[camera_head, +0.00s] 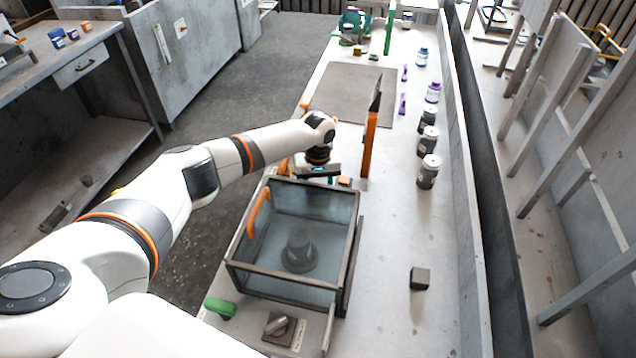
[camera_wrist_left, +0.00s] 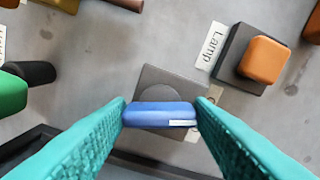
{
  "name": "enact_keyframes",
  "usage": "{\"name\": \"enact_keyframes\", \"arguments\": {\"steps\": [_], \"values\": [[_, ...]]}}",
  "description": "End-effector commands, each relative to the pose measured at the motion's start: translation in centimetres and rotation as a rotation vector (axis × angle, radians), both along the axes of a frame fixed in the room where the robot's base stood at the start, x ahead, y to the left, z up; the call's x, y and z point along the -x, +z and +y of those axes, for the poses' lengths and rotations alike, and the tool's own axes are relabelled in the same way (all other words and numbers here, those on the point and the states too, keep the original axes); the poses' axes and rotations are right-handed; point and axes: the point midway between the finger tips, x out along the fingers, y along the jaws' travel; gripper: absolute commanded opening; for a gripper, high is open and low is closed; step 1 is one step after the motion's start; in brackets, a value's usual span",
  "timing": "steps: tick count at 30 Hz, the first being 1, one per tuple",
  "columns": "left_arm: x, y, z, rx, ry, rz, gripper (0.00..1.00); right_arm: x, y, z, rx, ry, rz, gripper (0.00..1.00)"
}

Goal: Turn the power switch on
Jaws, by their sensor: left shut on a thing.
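In the left wrist view, a blue bar-shaped knob (camera_wrist_left: 160,115) sits on a square grey base plate (camera_wrist_left: 178,78), and it looks like the power switch. A white label beside the plate is mostly hidden, so I cannot read it. My left gripper (camera_wrist_left: 161,108) has its two teal fingers shut on the knob, one on each end. In the head view the left gripper (camera_head: 318,171) is just behind the glass box, pointing down at the bench, and the knob is hidden there. My right gripper is not in view.
An orange button (camera_wrist_left: 264,58) labelled "Lamp" stands beside the knob. A green-ended handle (camera_wrist_left: 12,92) is at the left. The framed glass box (camera_head: 340,288) stands in front of my gripper, an orange upright (camera_head: 369,145) to its right. Jars (camera_head: 428,172) line the right side.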

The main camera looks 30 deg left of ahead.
Motion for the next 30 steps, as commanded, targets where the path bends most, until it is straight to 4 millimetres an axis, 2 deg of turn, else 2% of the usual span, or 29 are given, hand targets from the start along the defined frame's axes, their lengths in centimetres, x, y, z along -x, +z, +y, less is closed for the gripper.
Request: {"name": "enact_keyframes", "arguments": {"steps": [3,18,30], "values": [[0.1,0.2,-0.1,0.003,-0.098,0.003,0.24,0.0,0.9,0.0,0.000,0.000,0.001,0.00],[0.0,0.0,-0.2,0.003,-0.563,0.002,0.24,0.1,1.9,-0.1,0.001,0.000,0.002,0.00],[0.0,0.0,-0.1,0.002,-0.817,0.000,0.24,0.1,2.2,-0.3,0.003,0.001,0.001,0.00]]}}
